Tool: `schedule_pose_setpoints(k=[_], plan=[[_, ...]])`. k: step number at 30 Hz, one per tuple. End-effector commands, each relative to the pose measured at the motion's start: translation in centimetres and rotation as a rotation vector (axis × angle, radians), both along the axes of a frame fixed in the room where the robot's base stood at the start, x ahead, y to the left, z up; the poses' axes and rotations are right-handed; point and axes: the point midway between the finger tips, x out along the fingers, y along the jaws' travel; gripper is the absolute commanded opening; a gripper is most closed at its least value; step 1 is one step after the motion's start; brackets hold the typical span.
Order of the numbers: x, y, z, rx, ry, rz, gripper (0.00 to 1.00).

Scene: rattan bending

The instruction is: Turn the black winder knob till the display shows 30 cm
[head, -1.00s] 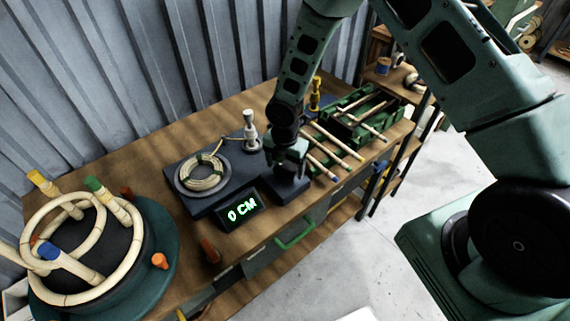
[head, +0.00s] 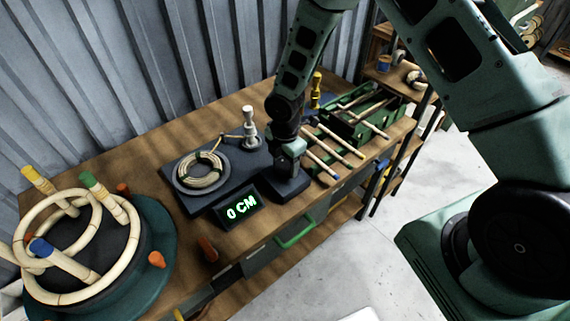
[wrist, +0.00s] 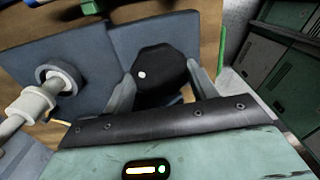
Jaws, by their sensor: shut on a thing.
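The black winder knob (wrist: 160,72) sits between the two fingers of my gripper (wrist: 162,88) in the wrist view. It has a faceted rim and a small white dot on its top, left of the middle. My gripper is shut on the knob, one finger on each side. In the head view my gripper (head: 288,158) is low over the dark block at the right end of the winder, and the knob is hidden there. The display (head: 238,208) in front reads 0 CM in green. A coil of pale cane (head: 202,170) lies on the winder's round plate.
A pale guide post (head: 250,128) stands behind my gripper; it also shows at the left in the wrist view (wrist: 32,105). Rattan sticks (head: 335,140) and a green tray (head: 375,115) lie to the right. A bending form with rattan rings (head: 85,245) stands at the left.

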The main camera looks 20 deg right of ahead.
Motion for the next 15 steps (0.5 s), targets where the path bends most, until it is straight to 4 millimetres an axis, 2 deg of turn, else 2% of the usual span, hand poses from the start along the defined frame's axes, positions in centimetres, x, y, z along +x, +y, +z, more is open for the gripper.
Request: schedule_pose_setpoints(k=[15], plan=[[0.11, 0.02, -0.08, 0.000, -0.003, -0.492, 0.34]])
